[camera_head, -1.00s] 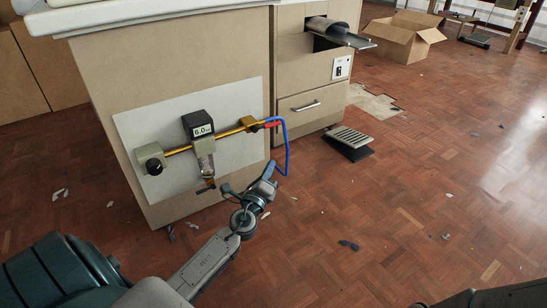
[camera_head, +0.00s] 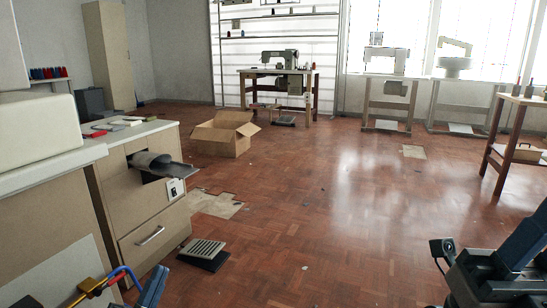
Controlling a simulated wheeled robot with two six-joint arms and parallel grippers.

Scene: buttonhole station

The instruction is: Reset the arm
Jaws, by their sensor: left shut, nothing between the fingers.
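My left gripper (camera_head: 150,288) shows only in part at the bottom left edge of the head view. It is shut and empty, close beside the blue hose (camera_head: 131,273). The yellow pipe with its brass end (camera_head: 92,285) and red fitting (camera_head: 114,277) shows at the lower left, in front of the pale panel (camera_head: 40,284). The rest of that fitting is below the picture. My right arm (camera_head: 500,272) shows dark at the bottom right, and its fingertips do not show.
A beige cabinet (camera_head: 140,215) with a grey chute (camera_head: 160,164) stands at the left. A foot pedal (camera_head: 204,252) lies on the floor beside it. An open cardboard box (camera_head: 222,136), a sewing machine table (camera_head: 277,74) and a wooden table (camera_head: 512,133) stand farther off.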

